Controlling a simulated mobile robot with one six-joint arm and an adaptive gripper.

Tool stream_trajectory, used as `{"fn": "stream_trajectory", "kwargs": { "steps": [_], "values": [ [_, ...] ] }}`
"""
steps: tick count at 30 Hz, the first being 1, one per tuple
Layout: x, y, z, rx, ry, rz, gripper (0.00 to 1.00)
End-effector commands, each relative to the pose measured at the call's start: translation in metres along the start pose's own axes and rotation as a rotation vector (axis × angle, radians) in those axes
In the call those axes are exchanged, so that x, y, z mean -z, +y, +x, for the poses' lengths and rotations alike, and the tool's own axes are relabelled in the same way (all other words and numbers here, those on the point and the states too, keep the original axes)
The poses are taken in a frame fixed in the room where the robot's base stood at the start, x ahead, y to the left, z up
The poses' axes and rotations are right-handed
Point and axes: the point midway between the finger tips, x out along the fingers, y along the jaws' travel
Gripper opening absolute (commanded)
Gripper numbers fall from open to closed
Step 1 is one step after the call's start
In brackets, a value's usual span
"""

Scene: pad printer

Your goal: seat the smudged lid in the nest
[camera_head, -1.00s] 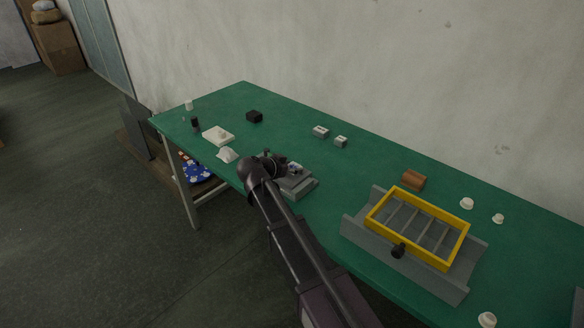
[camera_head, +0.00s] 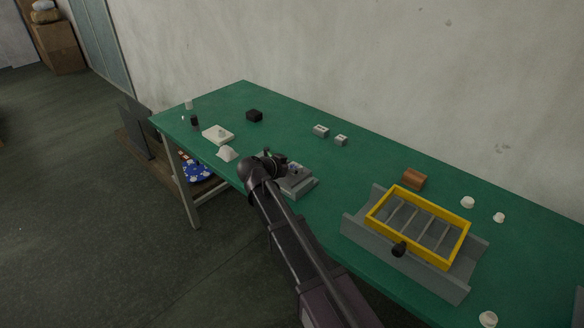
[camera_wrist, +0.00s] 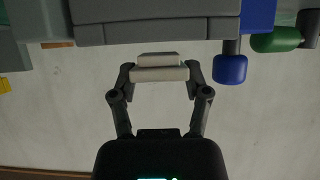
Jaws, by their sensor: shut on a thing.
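My gripper (camera_wrist: 160,82) is shut on a pale, two-stepped lid (camera_wrist: 159,74) seen edge-on in the wrist view, one finger at each side. No smudge can be made out on it. In the head view my gripper (camera_head: 277,166) is at the left end of the grey stepped fixture (camera_head: 302,187) at the table's front edge, where the nest seems to be. My arm hides part of this spot and I cannot make out the lid there. In the wrist view a grey block (camera_wrist: 155,30) lies just beyond the lid, with a narrow gap between them.
A blue knob (camera_wrist: 230,69) hangs close right of the lid, with a green one (camera_wrist: 276,40) beyond. On the green table (camera_head: 340,190) stand a yellow frame (camera_head: 459,247) on a grey tray, a brown block (camera_head: 414,178) and several small white pieces. The table's middle is mostly clear.

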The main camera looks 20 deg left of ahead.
Motion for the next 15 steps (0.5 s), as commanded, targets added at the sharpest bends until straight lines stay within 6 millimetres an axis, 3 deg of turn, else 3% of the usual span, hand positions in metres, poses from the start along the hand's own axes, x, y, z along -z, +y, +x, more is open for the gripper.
{"fn": "stream_trajectory", "kwargs": {
  "steps": [15],
  "values": [
    [-0.0073, -0.0002, 0.0038, 0.000, 0.000, 0.000, 0.41]
  ]
}}
